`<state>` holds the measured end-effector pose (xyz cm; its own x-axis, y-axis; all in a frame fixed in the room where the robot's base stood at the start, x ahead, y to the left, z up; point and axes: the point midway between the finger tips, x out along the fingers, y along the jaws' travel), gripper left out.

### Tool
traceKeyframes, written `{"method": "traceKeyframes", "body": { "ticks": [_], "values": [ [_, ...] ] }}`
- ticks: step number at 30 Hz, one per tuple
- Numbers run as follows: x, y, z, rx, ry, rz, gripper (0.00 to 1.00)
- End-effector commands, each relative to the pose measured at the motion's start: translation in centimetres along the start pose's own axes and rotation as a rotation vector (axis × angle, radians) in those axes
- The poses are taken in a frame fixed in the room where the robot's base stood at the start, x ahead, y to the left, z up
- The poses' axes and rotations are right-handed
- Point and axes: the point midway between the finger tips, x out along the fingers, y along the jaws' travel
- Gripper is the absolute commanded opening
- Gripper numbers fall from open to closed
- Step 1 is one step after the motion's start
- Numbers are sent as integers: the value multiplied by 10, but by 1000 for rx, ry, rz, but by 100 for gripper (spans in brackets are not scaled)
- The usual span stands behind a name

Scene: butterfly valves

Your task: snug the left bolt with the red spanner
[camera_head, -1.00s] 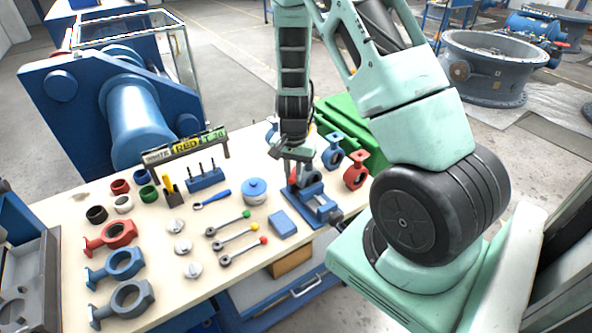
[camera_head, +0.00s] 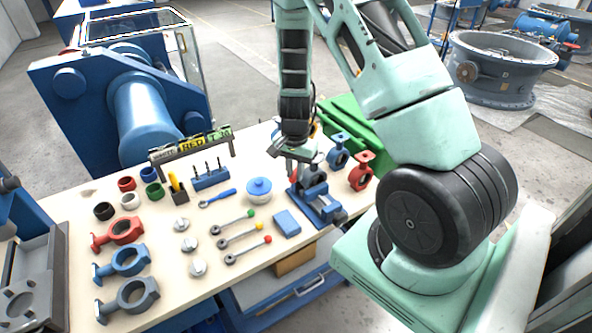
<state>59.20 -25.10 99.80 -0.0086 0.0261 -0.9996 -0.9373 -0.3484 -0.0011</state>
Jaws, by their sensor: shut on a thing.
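The red-tipped spanner (camera_head: 248,251) lies on the bench, nearest of three ball-ended spanners. My gripper (camera_head: 292,160) is above the far end of the blue vise (camera_head: 322,203), behind the spanners and to their right. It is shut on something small. A red part shows just below its fingers, but I cannot tell whether this is the held thing or sits in the vise. No bolts can be made out; the space at the vise is partly hidden by my gripper and wrist.
The yellow-tipped spanner (camera_head: 243,235) and the green-tipped spanner (camera_head: 234,221) lie beside the red one. Valve bodies (camera_head: 122,262) fill the left. A green case (camera_head: 352,130) stands behind.

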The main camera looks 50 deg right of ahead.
Motion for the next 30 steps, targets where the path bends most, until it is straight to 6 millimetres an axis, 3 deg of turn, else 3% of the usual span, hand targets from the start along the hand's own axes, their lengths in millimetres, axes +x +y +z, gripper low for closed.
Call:
{"method": "traceKeyframes", "body": {
  "ticks": [30],
  "values": [
    [0, -13, 2, 105, -3, -5, 0]
  ]
}}
